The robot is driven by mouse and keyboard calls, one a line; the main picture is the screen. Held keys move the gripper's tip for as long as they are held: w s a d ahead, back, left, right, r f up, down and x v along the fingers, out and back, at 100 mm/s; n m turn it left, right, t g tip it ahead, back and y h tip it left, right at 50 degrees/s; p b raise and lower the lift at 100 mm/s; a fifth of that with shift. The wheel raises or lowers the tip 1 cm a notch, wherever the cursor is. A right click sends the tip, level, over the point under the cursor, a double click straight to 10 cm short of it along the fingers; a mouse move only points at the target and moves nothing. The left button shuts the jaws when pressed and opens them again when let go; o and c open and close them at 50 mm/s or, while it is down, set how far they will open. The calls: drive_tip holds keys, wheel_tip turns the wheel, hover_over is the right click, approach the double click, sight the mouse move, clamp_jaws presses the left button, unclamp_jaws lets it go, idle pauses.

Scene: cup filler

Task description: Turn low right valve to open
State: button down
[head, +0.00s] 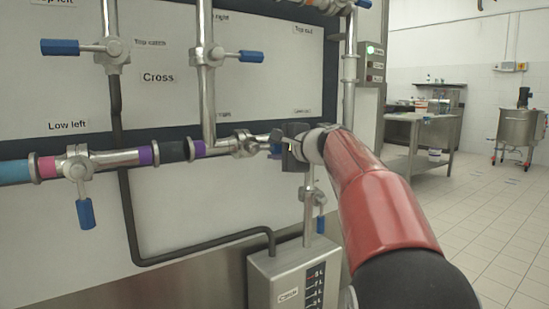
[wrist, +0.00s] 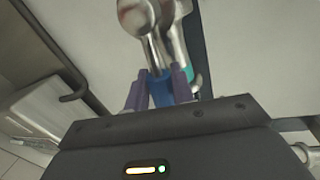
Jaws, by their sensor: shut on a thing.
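The low right valve (head: 243,143) is a metal valve body on the horizontal pipe, left of my gripper in the head view. Its blue handle (wrist: 158,92) is between the purple fingers of my gripper (wrist: 161,86) in the wrist view, with the metal stem (wrist: 150,52) running up from it. My gripper (head: 277,143) is shut on this handle. In the head view the gripper and arm hide part of the handle and the pipe behind, and only a little blue shows.
The low left valve (head: 77,170) has its blue handle hanging down. Two upper valves (head: 112,50) (head: 208,52) have horizontal handles. Another blue-handled valve (head: 320,210) is below my gripper, above the grey Catch box (head: 296,270). Open tiled floor (head: 490,210) lies to the right.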

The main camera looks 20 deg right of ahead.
drive_tip(key=shift+r+n+h, duration=0.3)
drive_tip(key=shift+r+n, duration=0.2)
drive_tip(key=shift+n, duration=0.2)
drive_tip(key=shift+r, duration=0.1)
drive_tip(key=c, duration=1.2)
unclamp_jaws()
drive_tip(key=shift+c, duration=0.2)
drive_tip(key=b+v, duration=0.1)
drive_tip(key=v, duration=0.6)
drive_tip(key=shift+s, duration=0.4)
drive_tip(key=shift+d, duration=0.15)
